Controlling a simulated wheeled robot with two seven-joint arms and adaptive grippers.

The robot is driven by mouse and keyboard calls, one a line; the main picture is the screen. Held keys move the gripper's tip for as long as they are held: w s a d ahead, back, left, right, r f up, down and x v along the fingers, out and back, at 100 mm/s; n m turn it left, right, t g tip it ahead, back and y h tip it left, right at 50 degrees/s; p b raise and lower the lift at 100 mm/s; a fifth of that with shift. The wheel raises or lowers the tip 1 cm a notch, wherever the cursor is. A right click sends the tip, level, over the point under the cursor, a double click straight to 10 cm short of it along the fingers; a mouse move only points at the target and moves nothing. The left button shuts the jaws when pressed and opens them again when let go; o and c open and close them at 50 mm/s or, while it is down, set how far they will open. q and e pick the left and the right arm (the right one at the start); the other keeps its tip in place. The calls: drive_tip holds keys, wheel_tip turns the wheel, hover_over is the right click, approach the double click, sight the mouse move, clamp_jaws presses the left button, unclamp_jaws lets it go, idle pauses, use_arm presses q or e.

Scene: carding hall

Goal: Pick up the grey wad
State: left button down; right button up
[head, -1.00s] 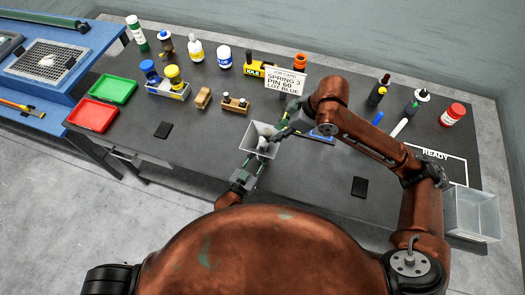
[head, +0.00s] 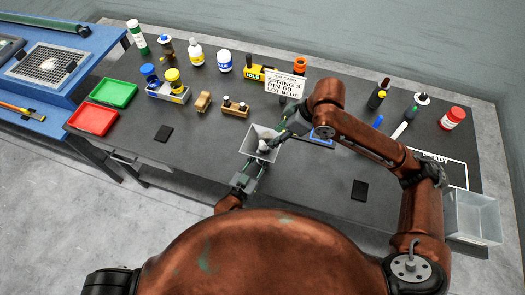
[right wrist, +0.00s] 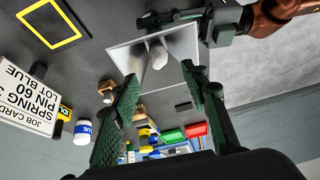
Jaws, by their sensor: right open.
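A small pale box with flared walls (head: 252,137) is at the table's front middle; it also shows in the right wrist view (right wrist: 183,45). A pale grey wad (head: 264,146) lies inside it; in the right wrist view the wad (right wrist: 157,54) shows between my fingers, beyond their tips. My right gripper (head: 278,140) is open and empty, its fingers (right wrist: 160,75) spread at the box's right side. My left gripper (head: 249,172) is at the box's near wall and appears shut on it. The exact contact is partly hidden.
A job card (head: 286,82) stands behind the right gripper. Bottles and small blocks (head: 203,101) line the back. Red (head: 93,119) and green (head: 113,92) trays lie left. A clear bin (head: 472,216) is at the right edge. The table left of the box is mostly clear.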

sight(263, 143)
drive_tip(key=a+r+m+h, duration=0.3)
drive_tip(key=a+m+h, duration=0.1)
drive_tip(key=m, duration=0.4)
drive_tip(key=f, duration=0.4)
drive_tip(key=w+f, duration=0.1)
drive_tip(key=f, duration=0.2)
drive_tip(key=w+a+f, duration=0.1)
drive_tip(key=f, duration=0.3)
drive_tip(key=shift+f, duration=0.3)
drive_tip(key=c, duration=0.7)
